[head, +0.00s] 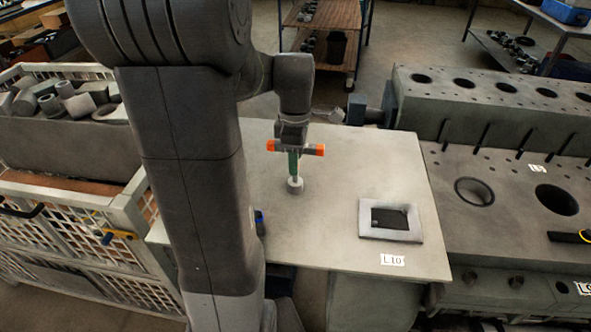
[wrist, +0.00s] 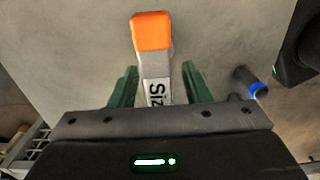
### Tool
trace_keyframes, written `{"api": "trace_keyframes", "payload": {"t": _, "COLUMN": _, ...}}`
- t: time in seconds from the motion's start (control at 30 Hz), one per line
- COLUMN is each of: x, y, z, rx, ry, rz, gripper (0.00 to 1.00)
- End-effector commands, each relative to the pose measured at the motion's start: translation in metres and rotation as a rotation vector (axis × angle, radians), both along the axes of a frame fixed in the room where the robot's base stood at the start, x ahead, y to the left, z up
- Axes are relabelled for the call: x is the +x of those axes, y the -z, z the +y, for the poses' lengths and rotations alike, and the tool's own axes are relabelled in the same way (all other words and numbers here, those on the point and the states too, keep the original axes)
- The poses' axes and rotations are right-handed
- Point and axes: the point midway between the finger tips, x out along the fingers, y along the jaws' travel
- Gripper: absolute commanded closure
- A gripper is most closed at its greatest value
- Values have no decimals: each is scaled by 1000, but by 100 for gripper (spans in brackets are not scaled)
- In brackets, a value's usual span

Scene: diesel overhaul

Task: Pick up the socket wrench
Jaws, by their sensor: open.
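The socket wrench (head: 318,149) stands upright on the pale table, with a crossbar with orange ends at its top and a round grey socket at its foot. In the wrist view the wrench (wrist: 153,55) shows an orange end and a grey bar with partly hidden lettering. My gripper (head: 293,163) points down at the wrench from above. In the wrist view its green fingers (wrist: 160,88) are open, one on each side of the grey bar, with gaps visible between. The wrench's shaft is mostly hidden by the gripper in the head view.
The pale table (head: 340,235) holds a grey frame with a dark inset (head: 391,220) and an L10 label. An engine block (head: 500,215) stands right; a crate (head: 70,150) of metal parts stands left.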

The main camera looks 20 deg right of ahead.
Motion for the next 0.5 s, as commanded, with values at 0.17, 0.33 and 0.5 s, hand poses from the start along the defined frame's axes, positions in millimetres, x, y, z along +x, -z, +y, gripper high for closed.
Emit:
{"api": "trace_keyframes", "payload": {"t": 0.17, "x": 0, "y": 0, "z": 0, "rx": -1, "ry": 0, "rz": -1, "gripper": 56}}
{"api": "trace_keyframes", "payload": {"t": 0.33, "x": 0, "y": 0, "z": 0, "rx": -1, "ry": 0, "rz": -1, "gripper": 84}}
{"api": "trace_keyframes", "payload": {"t": 0.5, "x": 0, "y": 0, "z": 0, "rx": -1, "ry": 0, "rz": -1, "gripper": 100}}
